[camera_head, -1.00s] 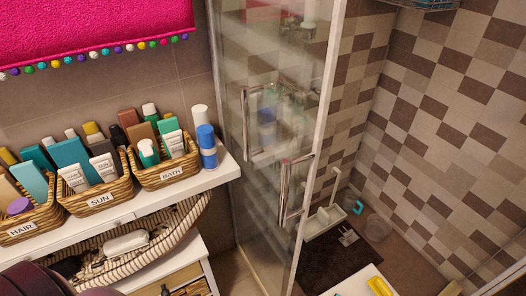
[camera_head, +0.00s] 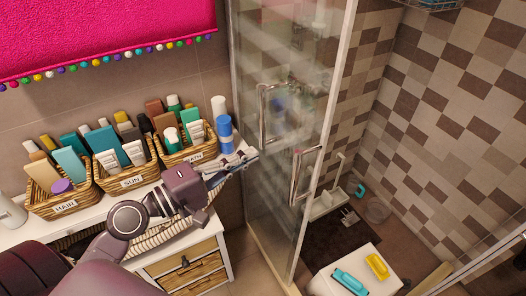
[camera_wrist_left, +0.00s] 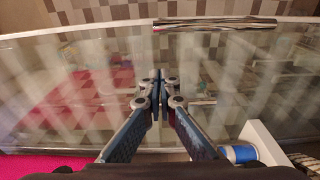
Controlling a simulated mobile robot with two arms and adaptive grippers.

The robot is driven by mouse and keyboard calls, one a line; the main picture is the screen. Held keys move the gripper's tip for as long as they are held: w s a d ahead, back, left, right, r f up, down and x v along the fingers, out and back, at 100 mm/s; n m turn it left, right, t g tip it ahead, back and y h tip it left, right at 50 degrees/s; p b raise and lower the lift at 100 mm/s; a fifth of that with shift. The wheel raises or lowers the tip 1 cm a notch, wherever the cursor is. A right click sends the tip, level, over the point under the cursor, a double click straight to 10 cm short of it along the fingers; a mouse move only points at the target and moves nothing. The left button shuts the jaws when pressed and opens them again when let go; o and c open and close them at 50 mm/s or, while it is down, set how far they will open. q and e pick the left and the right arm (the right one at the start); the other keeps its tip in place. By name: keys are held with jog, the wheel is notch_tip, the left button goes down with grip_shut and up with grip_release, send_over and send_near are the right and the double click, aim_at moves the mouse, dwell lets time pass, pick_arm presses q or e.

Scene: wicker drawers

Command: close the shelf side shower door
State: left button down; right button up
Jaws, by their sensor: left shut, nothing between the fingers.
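The shelf side shower door (camera_head: 275,195) is a clear glass panel in a pale frame, standing open at an angle to the shelf. A metal bar handle (camera_head: 303,176) sits near its free edge, and a second bar (camera_head: 263,115) shows further left. My left gripper (camera_head: 248,158) is just left of the glass, beside the shelf's right end. In the left wrist view its fingers (camera_wrist_left: 160,84) are shut with nothing between them, and they point at the glass (camera_wrist_left: 225,75). A bar handle (camera_wrist_left: 215,24) lies beyond and right of the fingertips. I cannot tell whether they touch the glass.
A drawer cabinet (camera_head: 187,268) is below.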

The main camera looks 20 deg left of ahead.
pick_arm(q)
jog(key=w+d+p, duration=0.5)
jog(key=d+p, duration=0.1)
jog(key=d, duration=0.1)
dwell(0.4)
jog(key=shift+w+f, duration=0.1)
jog(key=shift+f, duration=0.05)
